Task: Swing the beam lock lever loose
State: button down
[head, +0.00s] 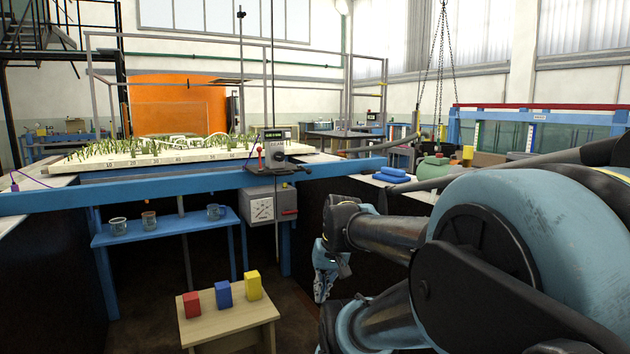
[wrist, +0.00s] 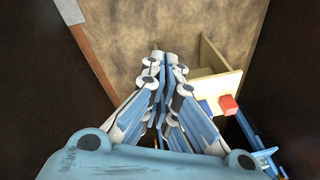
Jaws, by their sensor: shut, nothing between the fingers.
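A carriage with a sign reading BEAM (head: 277,143) sits on the blue beam (head: 200,190). A small upright lever with a red knob (head: 259,151) stands at the left of the carriage; it looks like the beam lock lever. My gripper (head: 322,292) hangs low at the right of the stool, well below and to the right of the lever, pointing down. In the wrist view my gripper (wrist: 166,58) has its fingers together with nothing between them, above the floor. The lever is not in the wrist view.
A grey box with a red handle (head: 289,212) hangs under the beam. A wooden stool (head: 228,327) carries red, blue and yellow blocks. A blue shelf (head: 165,232) holds several cups. Blue bags (head: 391,175) lie on a ledge at right. Dark walls flank the floor.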

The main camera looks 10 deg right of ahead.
jog(key=w+a+r+m+t+y, duration=0.1)
jog(key=w+a+r+m+y, duration=0.15)
jog(key=w, duration=0.35)
jog(key=w+a+r+m+y, duration=0.1)
jog(key=w+a+r+y, duration=0.25)
jog(key=w, duration=0.25)
jog(key=m+t+y, duration=0.6)
jog(key=t+y, duration=0.3)
jog(key=y, duration=0.3)
send_near(305, 169)
jog(key=d+f, duration=0.3)
jog(key=d, duration=0.1)
jog(key=x, duration=0.9)
jog(key=shift+w+a, duration=0.2)
jog(key=shift+a+r, duration=0.1)
